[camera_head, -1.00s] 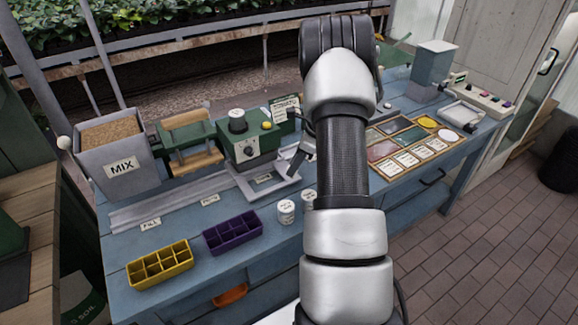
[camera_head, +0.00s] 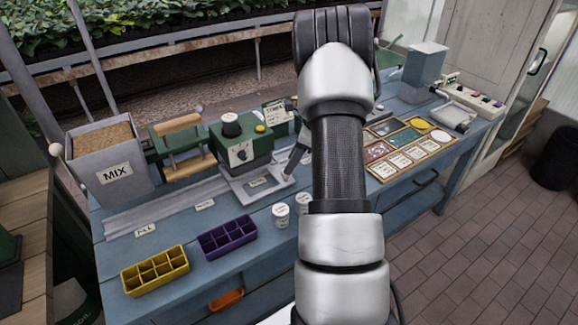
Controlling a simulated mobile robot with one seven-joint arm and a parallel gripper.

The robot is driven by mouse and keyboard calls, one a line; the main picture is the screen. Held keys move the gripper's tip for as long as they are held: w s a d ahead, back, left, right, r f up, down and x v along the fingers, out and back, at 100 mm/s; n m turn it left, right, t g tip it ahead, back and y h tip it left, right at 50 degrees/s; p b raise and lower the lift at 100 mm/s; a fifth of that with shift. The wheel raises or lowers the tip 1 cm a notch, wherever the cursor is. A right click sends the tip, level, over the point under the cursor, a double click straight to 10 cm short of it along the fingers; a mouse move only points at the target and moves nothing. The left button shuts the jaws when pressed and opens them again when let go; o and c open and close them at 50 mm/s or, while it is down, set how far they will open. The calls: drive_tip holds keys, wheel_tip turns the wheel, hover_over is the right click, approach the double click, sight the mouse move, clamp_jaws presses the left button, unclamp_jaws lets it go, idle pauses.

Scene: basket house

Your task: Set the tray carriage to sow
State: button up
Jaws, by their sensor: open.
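A grey metal plate with a raised rim, seemingly the tray carriage (camera_head: 240,188), lies at the right end of a grey rail (camera_head: 160,214), below the green seeder (camera_head: 240,145) with its black knob. No tray sits on it. Small labels stand along the rail's front; the left one (camera_head: 146,231) seems to read FILL, the others are too small to read. My arm crosses the middle of the view. Part of my gripper (camera_head: 296,160) shows as a dark piece left of the arm, just right of the plate; the rest is hidden. I cannot tell whether it touches anything.
A yellow cell tray (camera_head: 155,270) and a purple one (camera_head: 227,237) stand at the bench's front. Two white pots (camera_head: 281,215) stand near my arm. The MIX hopper (camera_head: 115,170) and a green wooden-roller unit (camera_head: 182,150) are behind the rail. A seed-card board (camera_head: 410,150) lies right.

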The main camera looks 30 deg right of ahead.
drive_tip(key=v, duration=1.3)
drive_tip(key=shift+r+p, duration=0.3)
drive_tip(key=shift+p, duration=0.1)
drive_tip(key=shift+s+d, duration=0.1)
drive_tip(key=shift+s, duration=0.05)
